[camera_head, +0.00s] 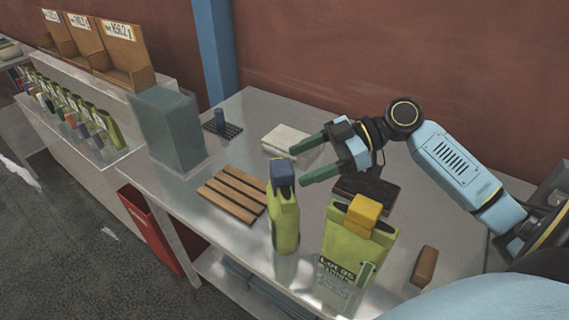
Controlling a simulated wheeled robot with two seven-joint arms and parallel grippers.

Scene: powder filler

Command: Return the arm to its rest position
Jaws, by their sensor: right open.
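My right arm (450,165) comes in from the right over the metal table (260,110). My right gripper (286,165) has green fingers spread apart, pointing left, with nothing between them that I can make out. Its fingertips appear close to the blue cap (283,174) of a slim green bottle (285,222); I cannot tell whether they touch it. The bottle stands upright near the table's front edge. My left gripper is not in view.
A larger green container (345,255) with a yellow cap (364,212) stands right of the bottle. A wooden slatted rack (234,194), a pale pad (286,139), a dark tray (366,189), a brown block (425,266) and a translucent box (167,130) are around. Several small bottles line the left bench.

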